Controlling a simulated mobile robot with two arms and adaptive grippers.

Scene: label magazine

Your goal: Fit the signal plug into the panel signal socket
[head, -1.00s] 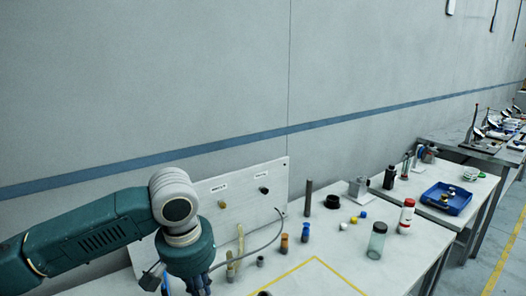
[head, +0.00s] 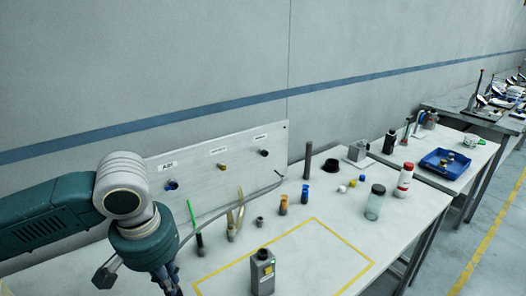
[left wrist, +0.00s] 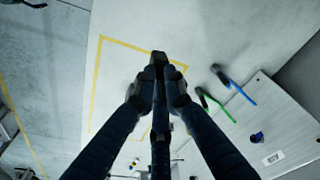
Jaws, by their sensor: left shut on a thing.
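My left gripper (head: 172,290) is low over the table in front of the panel (head: 208,200). In the left wrist view the gripper (left wrist: 158,75) is shut on a dark, slim piece (left wrist: 160,128), which I take to be the signal plug. A grey cable (head: 215,212) runs from the panel's lower right toward this gripper. The fingers mostly hide the held piece. The panel carries a blue socket (head: 171,185), a brass-coloured socket (head: 222,167) and a black socket (head: 264,153). The held piece is apart from the panel.
A green lead (head: 195,222) and yellowish leads (head: 236,215) stand before the panel. A blue lead (left wrist: 240,91) shows in the left wrist view. Small bottles and a jar (head: 375,203) stand right; the outlined area is mostly clear.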

